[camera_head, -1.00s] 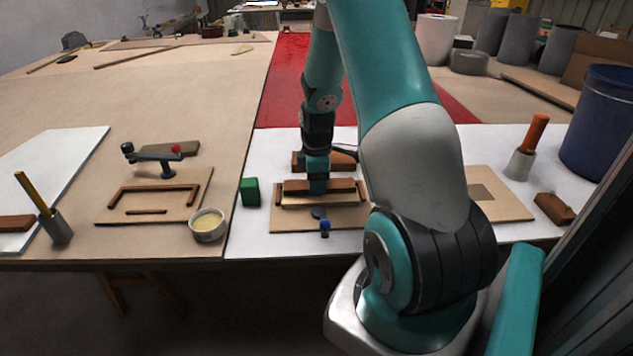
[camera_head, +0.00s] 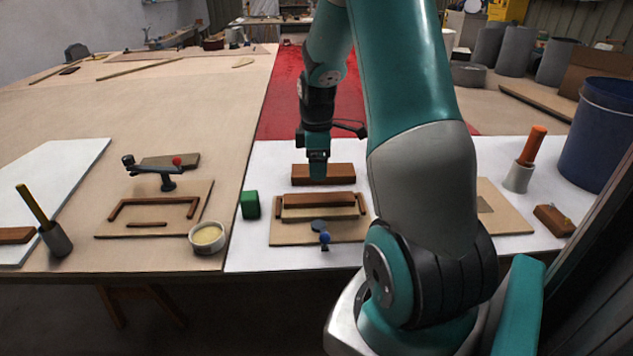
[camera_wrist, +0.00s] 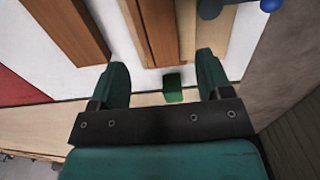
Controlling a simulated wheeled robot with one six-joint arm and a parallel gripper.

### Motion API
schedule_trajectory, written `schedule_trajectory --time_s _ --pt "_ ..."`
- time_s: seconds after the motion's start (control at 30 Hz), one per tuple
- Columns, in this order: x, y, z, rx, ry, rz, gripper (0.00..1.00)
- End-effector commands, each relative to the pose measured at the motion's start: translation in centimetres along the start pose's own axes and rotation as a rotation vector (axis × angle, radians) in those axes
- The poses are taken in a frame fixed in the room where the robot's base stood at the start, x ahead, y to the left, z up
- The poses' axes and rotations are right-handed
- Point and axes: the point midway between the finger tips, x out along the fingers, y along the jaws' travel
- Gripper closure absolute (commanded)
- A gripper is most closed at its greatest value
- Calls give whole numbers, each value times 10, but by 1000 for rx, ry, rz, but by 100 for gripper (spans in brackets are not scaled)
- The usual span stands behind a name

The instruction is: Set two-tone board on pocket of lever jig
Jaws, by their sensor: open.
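The two-tone board (camera_head: 318,200), brown along one side and pale tan along the other, lies within the brown rails of the jig (camera_head: 290,236) with the blue-knobbed lever (camera_head: 324,239). Whether it is fully seated I cannot tell. In the wrist view, its brown part (camera_wrist: 161,30) and tan part (camera_wrist: 187,30) lie beyond my fingers. My gripper (camera_head: 318,175) is raised above the work, apart from the board. In the wrist view, my gripper (camera_wrist: 165,80) is open, with nothing held between its fingers.
A brown block (camera_head: 323,175) lies just behind the jig. A green block (camera_head: 250,205) and a bowl (camera_head: 207,237) stand left. Another jig (camera_head: 165,218) with a red-knobbed lever is further left. An orange-handled tool in a cup (camera_head: 518,176) and a blue bin (camera_head: 603,130) stand right.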

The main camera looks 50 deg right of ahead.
Motion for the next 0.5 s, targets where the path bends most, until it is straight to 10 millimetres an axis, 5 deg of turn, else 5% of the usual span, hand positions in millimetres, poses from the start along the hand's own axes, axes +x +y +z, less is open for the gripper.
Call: schedule_trajectory --time_s 0.37,0.5 --pt "-29 -2 -2 -1 2 -1 28" --pt "-47 -30 -43 -1 41 6 28"
